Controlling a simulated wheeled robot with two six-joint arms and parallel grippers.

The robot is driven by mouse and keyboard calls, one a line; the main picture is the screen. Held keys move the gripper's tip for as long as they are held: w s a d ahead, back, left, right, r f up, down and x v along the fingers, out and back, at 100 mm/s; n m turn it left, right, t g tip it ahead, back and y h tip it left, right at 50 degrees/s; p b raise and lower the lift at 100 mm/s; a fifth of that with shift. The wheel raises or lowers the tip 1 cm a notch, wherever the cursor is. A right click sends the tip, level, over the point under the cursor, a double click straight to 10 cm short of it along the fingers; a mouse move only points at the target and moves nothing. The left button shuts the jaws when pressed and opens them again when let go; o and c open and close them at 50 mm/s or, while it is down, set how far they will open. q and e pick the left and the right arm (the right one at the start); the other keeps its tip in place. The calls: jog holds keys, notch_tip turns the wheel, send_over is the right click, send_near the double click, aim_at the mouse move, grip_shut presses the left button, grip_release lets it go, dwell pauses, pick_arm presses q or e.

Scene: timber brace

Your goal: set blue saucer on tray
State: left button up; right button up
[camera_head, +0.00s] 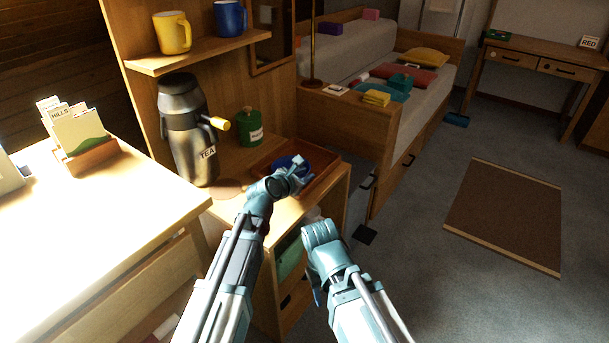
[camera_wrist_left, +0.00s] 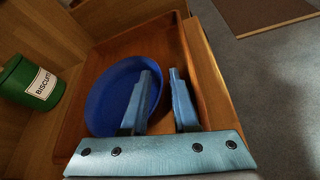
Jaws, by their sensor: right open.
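The blue saucer (camera_head: 284,162) lies inside the brown wooden tray (camera_head: 328,176) on the low cabinet. In the left wrist view the saucer (camera_wrist_left: 112,97) fills the left part of the tray (camera_wrist_left: 130,42). My left gripper (camera_head: 299,166) is over the tray at the saucer's right side; it also shows in the left wrist view (camera_wrist_left: 162,78). Its fingers stand apart, one over the saucer and one beyond its rim, with a gap between them. My right gripper (camera_head: 318,233) is open and empty, low in front of the cabinet; its fingertips are hard to make out.
A tall tea urn (camera_head: 186,130) and a green biscuit tin (camera_head: 249,127) stand left of and behind the tray. A bright desk (camera_head: 90,215) with a card holder (camera_head: 88,157) is at the left. The bed (camera_head: 400,100) stands behind; open floor lies to the right.

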pick_arm(q)
jog(key=shift+r, duration=0.15)
jog(key=shift+s+a+r+p, duration=0.1)
jog(key=shift+s+r+p, duration=0.1)
jog(key=shift+p, duration=0.1)
jog(key=p+v, duration=0.4)
jog(key=v, duration=0.7)
jog(key=shift+s+a, duration=0.2)
jog(key=shift+s, duration=0.05)
